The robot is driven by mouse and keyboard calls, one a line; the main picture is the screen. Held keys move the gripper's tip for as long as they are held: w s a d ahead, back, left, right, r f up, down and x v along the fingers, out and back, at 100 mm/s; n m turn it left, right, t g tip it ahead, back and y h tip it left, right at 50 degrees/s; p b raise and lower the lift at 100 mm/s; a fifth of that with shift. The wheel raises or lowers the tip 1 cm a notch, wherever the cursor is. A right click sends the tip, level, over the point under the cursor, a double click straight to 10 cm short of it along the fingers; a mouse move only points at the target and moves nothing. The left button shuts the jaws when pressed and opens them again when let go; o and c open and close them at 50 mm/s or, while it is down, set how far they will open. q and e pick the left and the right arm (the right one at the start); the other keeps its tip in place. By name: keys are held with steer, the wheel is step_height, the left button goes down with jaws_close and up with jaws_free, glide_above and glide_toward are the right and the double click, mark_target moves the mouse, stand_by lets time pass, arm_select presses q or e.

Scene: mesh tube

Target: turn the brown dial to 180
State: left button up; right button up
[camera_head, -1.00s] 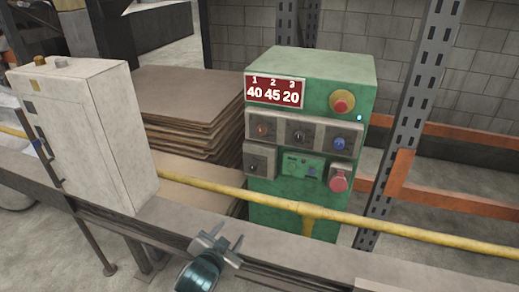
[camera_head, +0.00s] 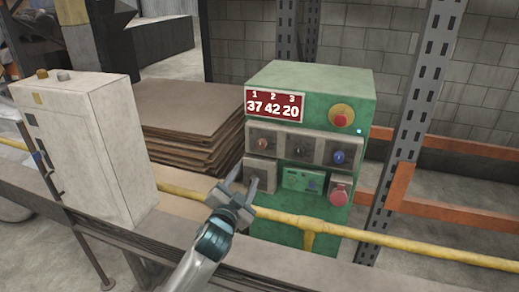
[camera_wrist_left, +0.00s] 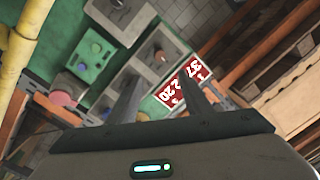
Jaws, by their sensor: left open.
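The green control cabinet (camera_head: 352,88) carries a row of three dials. The brown dial (camera_head: 264,143) is at the left of the row, the black dial (camera_head: 300,151) in the middle and the blue dial (camera_head: 339,157) at the right. A red display (camera_head: 274,104) above them reads 37, 42, 20 under 1, 2, 3. My left gripper (camera_head: 243,180) is open and empty, in front of and below the brown dial, apart from it. In the left wrist view the brown dial (camera_wrist_left: 160,57) shows beyond the gap between the fingers. My right gripper is not in view.
A yellow rail (camera_head: 400,248) crosses in front of the cabinet. A lower-left dial (camera_head: 258,173), a red button (camera_head: 341,119) and a red knob (camera_head: 339,194) are on the cabinet. A white box (camera_head: 100,150) stands left, with stacked brown sheets (camera_head: 190,110) behind.

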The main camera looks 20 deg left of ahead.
mark_target(261, 146)
arm_select(q)
steer(key=shift+w, duration=0.1)
steer(key=w+p, duration=0.1)
steer(key=w, duration=0.4)
steer(key=w+p, duration=0.1)
steer(key=w, duration=0.5)
steer(key=w+p, duration=0.1)
steer(key=w, duration=0.5)
steer(key=shift+w+a, duration=0.1)
steer(key=shift+a, duration=0.2)
steer(key=c, duration=1.1)
steer(key=shift+o, duration=0.2)
